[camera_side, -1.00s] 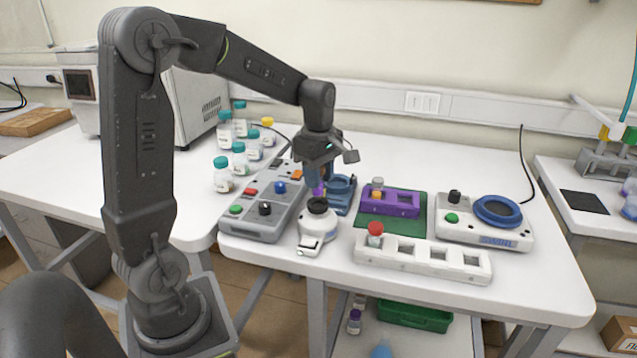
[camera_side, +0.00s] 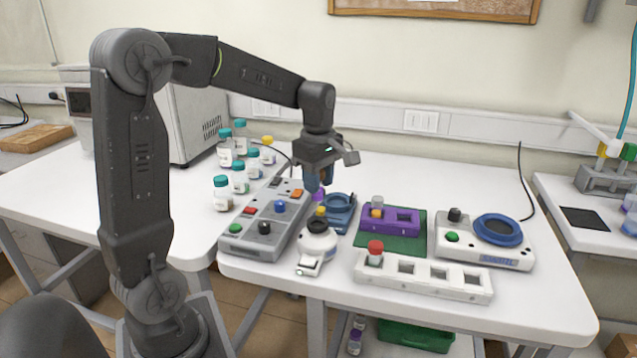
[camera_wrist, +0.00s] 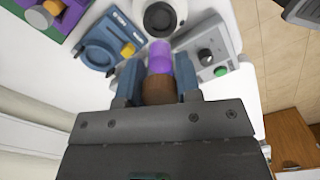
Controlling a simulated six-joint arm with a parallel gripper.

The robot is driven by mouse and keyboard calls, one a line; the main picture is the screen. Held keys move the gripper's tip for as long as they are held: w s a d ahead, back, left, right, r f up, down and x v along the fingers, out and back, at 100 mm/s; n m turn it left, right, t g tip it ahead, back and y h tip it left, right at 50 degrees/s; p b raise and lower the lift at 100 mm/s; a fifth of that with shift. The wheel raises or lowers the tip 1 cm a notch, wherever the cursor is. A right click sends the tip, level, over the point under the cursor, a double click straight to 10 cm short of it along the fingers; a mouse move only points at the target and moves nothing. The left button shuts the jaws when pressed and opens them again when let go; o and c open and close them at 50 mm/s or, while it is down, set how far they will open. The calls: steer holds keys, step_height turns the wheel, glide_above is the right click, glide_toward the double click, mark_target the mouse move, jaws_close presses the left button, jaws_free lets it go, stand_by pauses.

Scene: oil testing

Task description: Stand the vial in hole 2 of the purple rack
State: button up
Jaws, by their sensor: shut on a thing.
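My gripper (camera_side: 319,182) is shut on a vial with a purple end (camera_side: 318,195). In the wrist view, the vial's purple part (camera_wrist: 160,57) and brown part (camera_wrist: 158,90) show between the fingers of my gripper (camera_wrist: 160,80). The gripper is near the blue fixture (camera_side: 342,208), left of the purple rack (camera_side: 405,222). The purple rack lies on a green mat; a grey-and-orange-topped vial (camera_side: 377,207) stands at its left end. The rack's corner also shows at the upper left of the wrist view (camera_wrist: 75,12). The held vial's lower end is hidden in the side view.
A white round device (camera_side: 317,243) and a grey button box (camera_side: 265,225) stand close to the gripper. A white rack (camera_side: 425,280) with a red-capped vial (camera_side: 375,252) lies in front of the purple rack. A scale (camera_side: 485,240) stands right. Several capped bottles (camera_side: 240,178) stand behind left.

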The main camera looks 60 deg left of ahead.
steer(key=shift+w, duration=0.1)
steer(key=w+m, duration=0.3)
steer(key=w, duration=1)
steer(key=m, duration=0.2)
glide_toward(390, 221)
steer(key=w, duration=0.4)
steer(key=shift+w+d+f, duration=0.15)
steer(key=shift+f, duration=1.65)
steer(key=shift+w+d+f, duration=0.1)
steer(key=shift+f, duration=1.65)
steer(key=shift+f, duration=0.15)
steer(key=o, duration=0.9)
